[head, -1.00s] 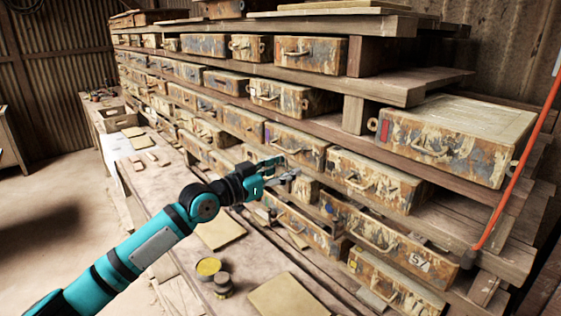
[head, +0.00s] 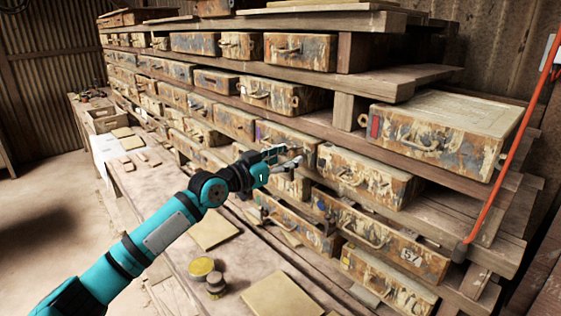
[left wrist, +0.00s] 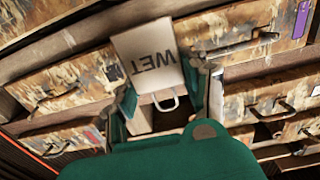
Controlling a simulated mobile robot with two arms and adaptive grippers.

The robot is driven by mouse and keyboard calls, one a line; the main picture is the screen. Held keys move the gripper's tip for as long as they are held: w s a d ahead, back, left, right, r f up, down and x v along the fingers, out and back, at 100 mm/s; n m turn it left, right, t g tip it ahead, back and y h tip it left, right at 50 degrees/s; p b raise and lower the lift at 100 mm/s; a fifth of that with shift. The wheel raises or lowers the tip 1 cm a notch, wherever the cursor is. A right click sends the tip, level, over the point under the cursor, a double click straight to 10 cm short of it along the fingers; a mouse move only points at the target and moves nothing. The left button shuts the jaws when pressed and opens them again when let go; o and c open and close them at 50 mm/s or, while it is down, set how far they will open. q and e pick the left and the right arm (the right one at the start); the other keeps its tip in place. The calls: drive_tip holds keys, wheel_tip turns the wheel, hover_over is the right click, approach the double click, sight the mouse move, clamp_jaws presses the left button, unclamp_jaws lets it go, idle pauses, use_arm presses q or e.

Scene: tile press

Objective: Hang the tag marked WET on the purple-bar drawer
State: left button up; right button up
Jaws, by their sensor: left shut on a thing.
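My left gripper (head: 291,156) is shut on the WET tag, in front of the shelf rows in the head view. In the left wrist view the gripper (left wrist: 168,88) holds the pale tag (left wrist: 145,55) between its fingers. The word WET appears upside down and a white loop sticks out at the tag's lower edge. The purple-bar drawer (left wrist: 285,37) is behind the tag at the upper right, with its purple bar at its right end and a dark handle. In the head view this drawer (head: 290,137) is just behind and above the gripper. My right gripper is out of view.
Several similar weathered drawers fill the shelves around. A red-marked drawer (head: 440,135) stands out at the right, near an orange-red strip (head: 505,150). A workbench (head: 178,215) below carries flat boards and a yellow-topped tin (head: 201,266).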

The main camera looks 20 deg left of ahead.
use_arm(q)
drive_tip(key=shift+b+x, duration=0.3)
drive_tip(key=shift+x, duration=0.65)
drive_tip(key=shift+w+d+f, duration=0.15)
drive_tip(key=shift+w+d, duration=0.2)
drive_tip(key=shift+w, duration=0.15)
drive_tip(key=shift+w+d+f+b, duration=0.15)
drive_tip(key=shift+f+b, duration=0.25)
drive_tip(key=shift+b, duration=0.9)
